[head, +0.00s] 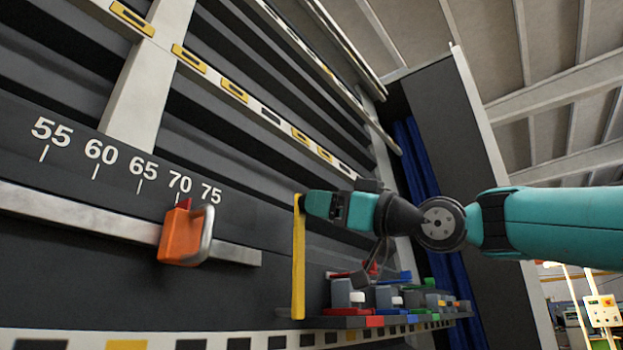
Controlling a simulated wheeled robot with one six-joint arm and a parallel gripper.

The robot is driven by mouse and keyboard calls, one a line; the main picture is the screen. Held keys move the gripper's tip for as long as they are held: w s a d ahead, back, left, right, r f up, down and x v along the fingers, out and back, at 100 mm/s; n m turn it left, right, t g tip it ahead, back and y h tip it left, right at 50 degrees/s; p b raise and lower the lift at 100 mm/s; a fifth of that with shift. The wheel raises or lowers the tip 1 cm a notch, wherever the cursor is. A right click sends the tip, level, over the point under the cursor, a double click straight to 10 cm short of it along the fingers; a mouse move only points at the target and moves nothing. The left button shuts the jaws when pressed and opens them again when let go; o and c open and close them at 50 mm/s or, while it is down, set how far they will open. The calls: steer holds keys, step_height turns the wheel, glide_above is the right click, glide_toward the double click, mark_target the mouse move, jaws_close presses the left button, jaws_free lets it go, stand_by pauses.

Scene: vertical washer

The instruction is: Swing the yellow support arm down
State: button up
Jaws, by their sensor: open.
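The yellow support arm (298,262) stands upright as a narrow bar against the dark face of the washer, near the middle of the head view. Its lower end is by a grey ledge. My gripper (307,205) comes in from the right at the bar's upper end. Its tip is right by the top of the bar; I cannot tell whether they touch. My gripper is open, but its fingers are hard to make out at this angle.
An orange block with a grey handle (181,238) sits on a metal rail left of the bar, under a number scale. Several grey blocks with coloured parts (385,296) stand on a ledge to the right, below my arm. A blue curtain (418,170) hangs behind.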

steer(key=shift+p+x, duration=0.95)
steer(key=shift+x, duration=1)
jaws_close()
steer(key=shift+f, duration=0.1)
